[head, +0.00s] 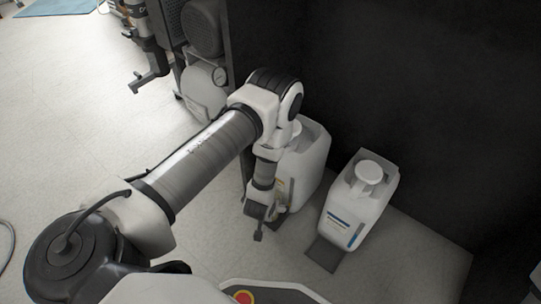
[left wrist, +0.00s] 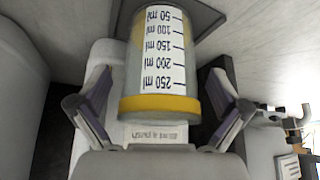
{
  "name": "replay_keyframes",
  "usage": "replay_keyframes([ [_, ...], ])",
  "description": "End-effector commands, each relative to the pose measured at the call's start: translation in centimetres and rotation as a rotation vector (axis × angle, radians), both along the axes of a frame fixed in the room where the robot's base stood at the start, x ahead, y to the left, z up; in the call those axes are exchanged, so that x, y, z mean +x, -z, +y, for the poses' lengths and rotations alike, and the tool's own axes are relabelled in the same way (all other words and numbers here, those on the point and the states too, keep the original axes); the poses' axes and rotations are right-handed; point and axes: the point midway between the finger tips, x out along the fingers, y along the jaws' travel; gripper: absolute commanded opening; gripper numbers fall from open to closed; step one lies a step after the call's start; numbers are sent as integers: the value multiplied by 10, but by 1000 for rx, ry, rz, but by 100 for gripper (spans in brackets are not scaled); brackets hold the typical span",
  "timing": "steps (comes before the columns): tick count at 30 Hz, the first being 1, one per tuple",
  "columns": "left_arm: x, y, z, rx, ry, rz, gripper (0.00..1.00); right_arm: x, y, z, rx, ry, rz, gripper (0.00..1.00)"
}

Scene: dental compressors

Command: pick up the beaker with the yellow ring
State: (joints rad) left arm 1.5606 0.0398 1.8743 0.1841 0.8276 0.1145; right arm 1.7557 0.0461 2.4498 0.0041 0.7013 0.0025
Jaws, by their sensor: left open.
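The beaker (left wrist: 160,62) shows in the left wrist view as a clear cylinder with a ml scale from 50 to 250, its numbers upside down in the picture. A yellow ring (left wrist: 160,105) circles it close to the end nearest my gripper. My left gripper (left wrist: 152,95) is open, one finger on each side of the beaker, with gaps visible on both sides. In the head view my left gripper (head: 261,218) hangs low in front of a white canister, and I cannot make out the beaker there. My right gripper is not in view.
Two white canisters with round caps, a left one (head: 308,165) and a right one (head: 350,205), stand by a dark wall (head: 420,90). A dark floor plate (head: 325,254) lies before the right one. Compressor equipment (head: 203,95) stands behind my arm.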

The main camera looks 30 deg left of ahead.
Motion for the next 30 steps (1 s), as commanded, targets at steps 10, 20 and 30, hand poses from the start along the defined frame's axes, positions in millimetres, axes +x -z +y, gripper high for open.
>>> replay_keyframes([
  [10,4,6,1,0,0,1,72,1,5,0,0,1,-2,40],
  [20,4,6,1,0,0,1,33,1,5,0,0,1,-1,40],
  [30,6,-3,2,0,0,0,32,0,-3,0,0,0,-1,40],
])
